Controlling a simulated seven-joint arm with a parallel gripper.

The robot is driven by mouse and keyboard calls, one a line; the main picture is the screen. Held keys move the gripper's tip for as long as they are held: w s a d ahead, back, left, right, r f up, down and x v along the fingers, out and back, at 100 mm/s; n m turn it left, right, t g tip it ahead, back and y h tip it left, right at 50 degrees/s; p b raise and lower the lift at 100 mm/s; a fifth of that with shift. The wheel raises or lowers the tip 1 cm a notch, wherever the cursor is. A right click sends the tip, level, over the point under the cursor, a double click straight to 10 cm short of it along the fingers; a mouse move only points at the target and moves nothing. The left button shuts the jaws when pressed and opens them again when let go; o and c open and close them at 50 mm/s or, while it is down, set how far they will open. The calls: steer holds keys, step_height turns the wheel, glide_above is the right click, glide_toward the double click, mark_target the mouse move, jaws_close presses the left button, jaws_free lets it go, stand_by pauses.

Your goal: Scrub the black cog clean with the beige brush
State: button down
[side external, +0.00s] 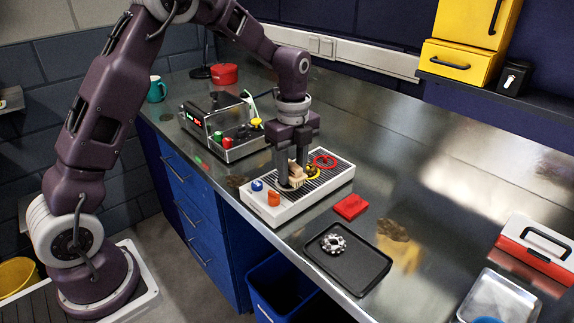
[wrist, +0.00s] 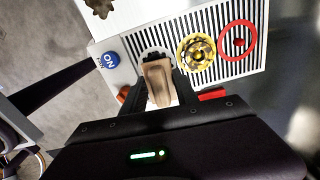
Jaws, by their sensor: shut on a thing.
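My gripper (side external: 291,178) is pointed down over the white bench unit and shut on the beige brush (side external: 297,173). In the wrist view, the brush (wrist: 157,82) sits between my fingers, its head low over the striped grille. A black jagged shape (wrist: 154,54) shows just past the brush head; it looks like the black cog's edge, but most is hidden, and I cannot tell whether the brush touches it. A yellow cog (wrist: 196,52) lies on the grille beside it, with a red ring (wrist: 238,40) farther right. A silvery cog (side external: 334,243) lies on the black tray.
The white unit (side external: 343,177) carries a blue ON button (wrist: 109,60) and an orange button (side external: 274,199). A red block (side external: 351,207) lies between unit and black tray (side external: 372,262). A metal caddy (side external: 240,148) stands behind.

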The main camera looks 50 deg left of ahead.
steer(key=shift+d, duration=0.4)
steer(key=shift+a+r, duration=0.1)
steer(key=shift+r, duration=4.05)
steer(key=n, duration=0.1)
steer(key=s+n, duration=0.1)
steer(key=shift+f+n, duration=0.25)
steer(key=shift+n, duration=0.05)
steer(key=s+f+n, duration=0.1)
steer(key=n, duration=0.4)
steer(key=s+n, duration=0.2)
steer(key=n, duration=0.4)
steer(key=s+f+n, duration=0.1)
steer(key=s+n, duration=0.1)
steer(key=n, duration=0.3)
steer(key=shift+s+a+f, duration=0.15)
steer(key=shift+a+f, duration=0.1)
steer(key=shift+f, duration=0.05)
